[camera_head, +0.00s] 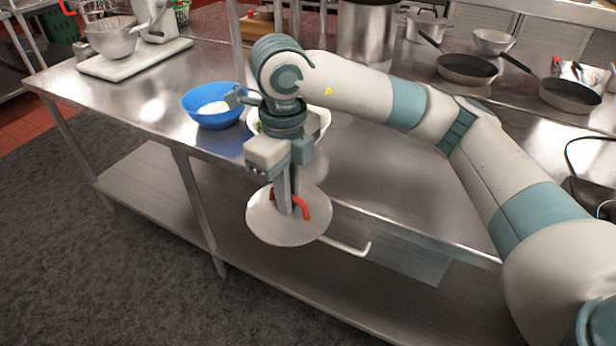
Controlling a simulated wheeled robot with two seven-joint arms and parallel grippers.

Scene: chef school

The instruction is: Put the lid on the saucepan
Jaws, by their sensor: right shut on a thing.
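My right gripper (288,210) points down and is shut on the red handle (304,207) of a round, flat metal lid (262,222). The lid is held in the air in front of the counter's front edge, as seen from my head camera. No saucepan shows clearly under the lid. A metal pot (427,27) stands at the back of the counter, and I cannot tell if it is the saucepan. A dark vessel (590,192) is cut off at the right edge. My left gripper is out of view.
A blue bowl (213,119) and a pale bowl (322,124), partly behind my gripper, stand on the steel counter (365,170). Two frying pans (467,70) (570,96), a tall pot (366,30) and a mixer (153,18) stand farther back. A bar handle (345,246) sticks out at the counter front.

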